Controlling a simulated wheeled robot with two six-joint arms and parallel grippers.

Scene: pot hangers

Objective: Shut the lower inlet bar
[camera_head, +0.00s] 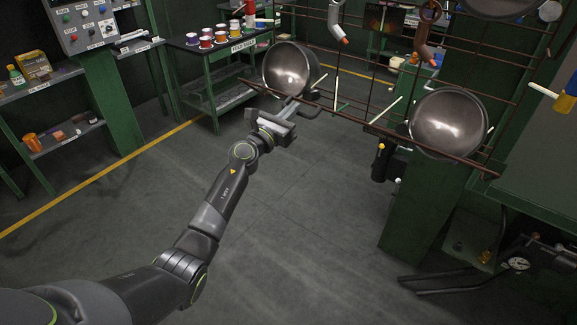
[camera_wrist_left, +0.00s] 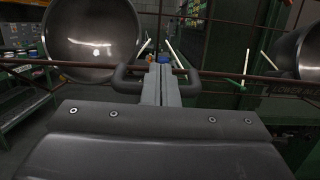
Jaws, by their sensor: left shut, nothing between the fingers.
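Several pale thin bars stand out around the rack. One pale bar (camera_head: 385,110) slants beside the right-hand pot, and a pale bar (camera_wrist_left: 245,67) stands upright right of my fingers in the left wrist view. My left gripper (camera_head: 297,102) is shut and empty at the rack's lower rail, just below the left pot. Its closed fingers (camera_wrist_left: 161,84) also show in the left wrist view. My right gripper is out of view.
A rusty rack (camera_head: 355,119) carries a left pot (camera_head: 289,68) and a right pot (camera_head: 448,122). Hooks with red tips hang above. A green post (camera_head: 428,205) stands below the right pot. Shelves and a table with colored spools lie behind. The floor in front is clear.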

